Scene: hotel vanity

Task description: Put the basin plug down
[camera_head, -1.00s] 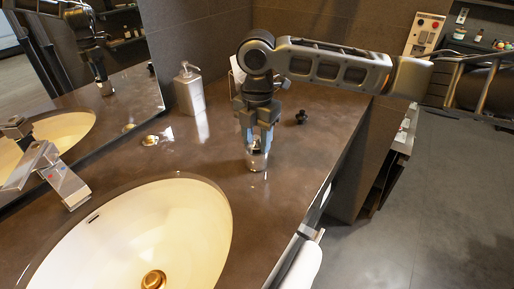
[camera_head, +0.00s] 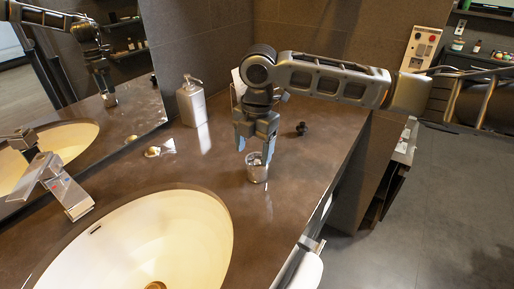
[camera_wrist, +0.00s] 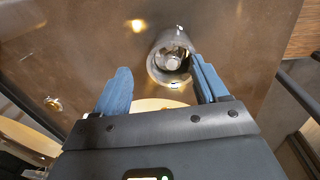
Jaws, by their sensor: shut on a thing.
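The white basin (camera_head: 185,215) and tap (camera_head: 55,185) are at the left. A soap dispenser (camera_head: 192,102) stands behind, with a small brass-coloured thing (camera_head: 153,151) in front. A small black thing (camera_head: 301,128) lies right of my gripper. The counter's front edge is at the right.

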